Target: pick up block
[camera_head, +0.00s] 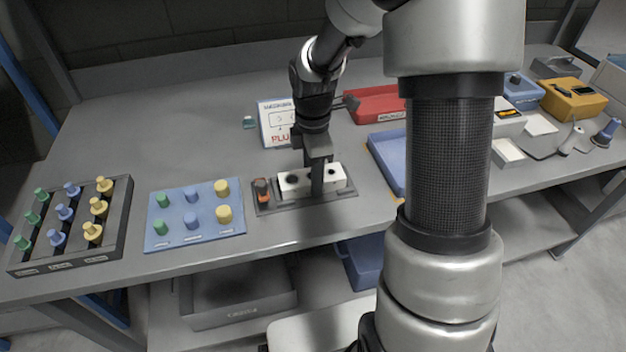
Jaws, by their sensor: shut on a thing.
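A white block (295,182) with dark round holes on its top sits at a dark base plate (300,203) near the table's front edge. My gripper (317,188) points down over it and is shut on the block, one finger showing on the near side. The far finger is hidden. The block looks level and at the plate; I cannot tell whether it touches it. An orange and black piece (262,189) stands on the plate just left of the block.
A blue board (180,206) and a dark rack (120,215) with coloured pegs lie left. Behind stand a white sign (270,128) and a red tray (375,103). A blue tray (385,160) is right, partly behind my arm. The table's back left is clear.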

